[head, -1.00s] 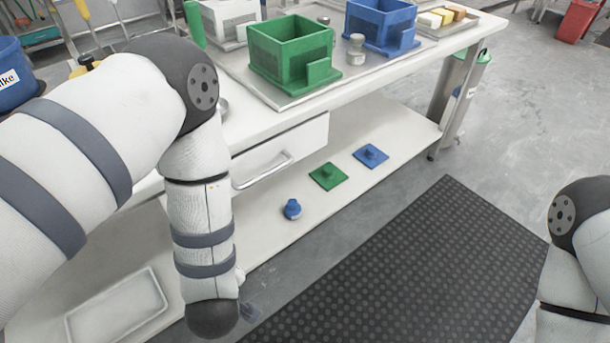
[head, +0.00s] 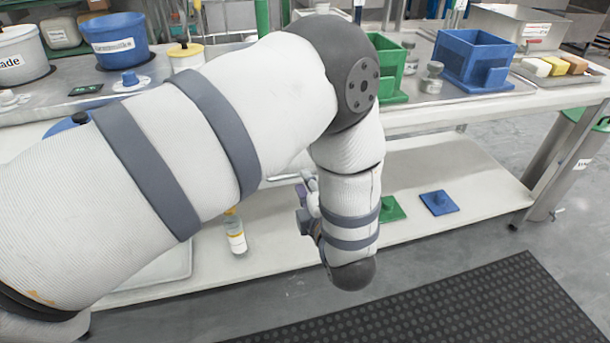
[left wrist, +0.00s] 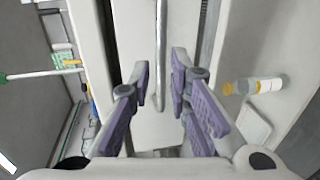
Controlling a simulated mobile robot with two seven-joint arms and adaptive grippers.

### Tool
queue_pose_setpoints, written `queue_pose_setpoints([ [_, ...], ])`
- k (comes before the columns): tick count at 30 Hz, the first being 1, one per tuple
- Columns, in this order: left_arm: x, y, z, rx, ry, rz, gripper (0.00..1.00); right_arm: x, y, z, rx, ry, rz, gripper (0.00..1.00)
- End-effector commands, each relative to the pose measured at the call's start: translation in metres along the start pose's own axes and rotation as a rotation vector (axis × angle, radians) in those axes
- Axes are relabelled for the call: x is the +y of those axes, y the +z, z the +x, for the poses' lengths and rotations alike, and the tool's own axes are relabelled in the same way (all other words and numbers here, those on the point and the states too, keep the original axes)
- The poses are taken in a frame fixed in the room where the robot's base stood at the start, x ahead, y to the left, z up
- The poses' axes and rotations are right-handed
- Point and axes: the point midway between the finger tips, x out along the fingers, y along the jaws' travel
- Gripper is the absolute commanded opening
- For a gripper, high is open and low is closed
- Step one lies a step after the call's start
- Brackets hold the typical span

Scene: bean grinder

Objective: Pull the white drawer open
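The white drawer (left wrist: 185,14) fills the middle of the left wrist view, its front facing the gripper. Its metal bar handle (left wrist: 161,45) runs upright in that picture. My left gripper (left wrist: 160,80) is open, with purple-padded fingers on either side of the handle's line. I cannot tell whether the fingertips reach past the bar, and I see no grip on it. In the head view, my left arm hides most of the drawer, and the left gripper (head: 307,205) shows only partly behind the forearm. My right gripper is not in view.
A yellow-capped bottle (head: 236,232) stands on the lower shelf (head: 470,172), near my left arm. Green (head: 391,209) and blue (head: 439,202) lids lie to the right there. Above, the worktop holds a blue box (head: 474,58) and jars. Dark matting (head: 470,310) covers the floor in front.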

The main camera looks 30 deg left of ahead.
Motion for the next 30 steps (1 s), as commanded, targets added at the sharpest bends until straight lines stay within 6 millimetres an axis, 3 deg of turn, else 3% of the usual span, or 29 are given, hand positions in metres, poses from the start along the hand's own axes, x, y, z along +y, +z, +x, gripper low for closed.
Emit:
queue_pose_setpoints([
  [3,-0.002,-0.001,0.026,0.001,0.000,0.001,0.17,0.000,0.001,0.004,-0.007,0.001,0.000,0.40],
  [9,-0.001,0.000,0.048,-0.001,-0.002,0.002,0.17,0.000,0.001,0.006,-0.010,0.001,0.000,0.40],
  [17,-0.001,0.000,0.050,-0.002,-0.002,0.003,0.17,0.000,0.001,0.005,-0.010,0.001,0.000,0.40],
  [19,-0.001,0.000,0.050,-0.002,-0.002,0.003,0.02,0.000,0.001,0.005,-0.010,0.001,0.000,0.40],
  [20,-0.001,0.000,0.050,-0.002,-0.002,0.003,0.00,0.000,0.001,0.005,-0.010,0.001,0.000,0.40],
  [30,0.000,0.000,0.050,-0.001,-0.002,0.002,0.00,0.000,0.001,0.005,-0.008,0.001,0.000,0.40],
])
